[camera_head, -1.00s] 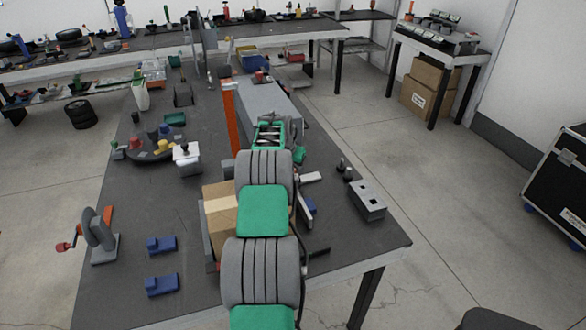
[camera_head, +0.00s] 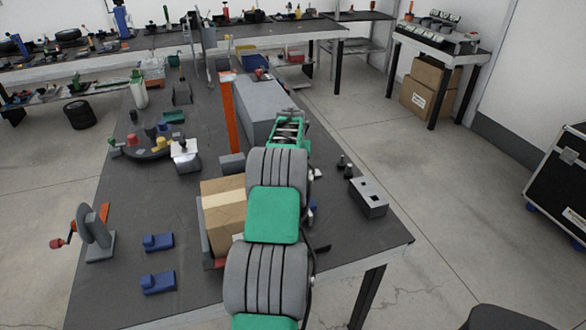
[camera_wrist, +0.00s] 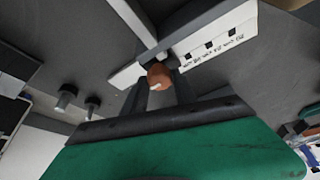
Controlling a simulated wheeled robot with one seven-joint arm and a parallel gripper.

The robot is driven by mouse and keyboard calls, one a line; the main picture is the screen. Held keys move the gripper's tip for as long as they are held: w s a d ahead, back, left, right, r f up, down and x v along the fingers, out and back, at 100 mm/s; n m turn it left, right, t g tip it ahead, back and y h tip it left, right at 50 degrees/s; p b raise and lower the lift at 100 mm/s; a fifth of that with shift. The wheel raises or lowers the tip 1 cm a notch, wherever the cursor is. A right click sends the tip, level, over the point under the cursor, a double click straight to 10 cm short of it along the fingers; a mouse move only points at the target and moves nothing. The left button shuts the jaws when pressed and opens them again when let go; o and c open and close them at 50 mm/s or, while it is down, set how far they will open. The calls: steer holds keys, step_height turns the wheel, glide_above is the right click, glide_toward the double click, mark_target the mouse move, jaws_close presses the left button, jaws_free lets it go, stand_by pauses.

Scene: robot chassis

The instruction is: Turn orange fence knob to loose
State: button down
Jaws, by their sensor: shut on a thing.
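The orange knob (camera_wrist: 159,76) shows in the wrist view, small and rounded, at the junction of grey bars and a white plate (camera_wrist: 208,44) with dark square holes and small markings. My gripper (camera_wrist: 161,87) reaches up to it with a finger on each side, closed on the knob. The marking at the knob's turn position is too small to read. In the head view my arm covers the gripper and the knob; a long orange strip (camera_head: 229,118) stands beside a grey block-shaped machine body (camera_head: 262,105).
A cardboard box (camera_head: 224,210) stands left of my arm on the dark table (camera_head: 150,205). Two blue blocks (camera_head: 158,242) and a crank device (camera_head: 95,232) lie further left. A grey block with holes (camera_head: 369,197) is at the right edge. Two dark knobs (camera_wrist: 67,96) show in the wrist view.

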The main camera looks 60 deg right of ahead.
steer(key=c, duration=1)
jaws_free()
steer(key=shift+c, duration=0.2)
steer(key=b+v, duration=0.1)
steer(key=v, duration=0.7)
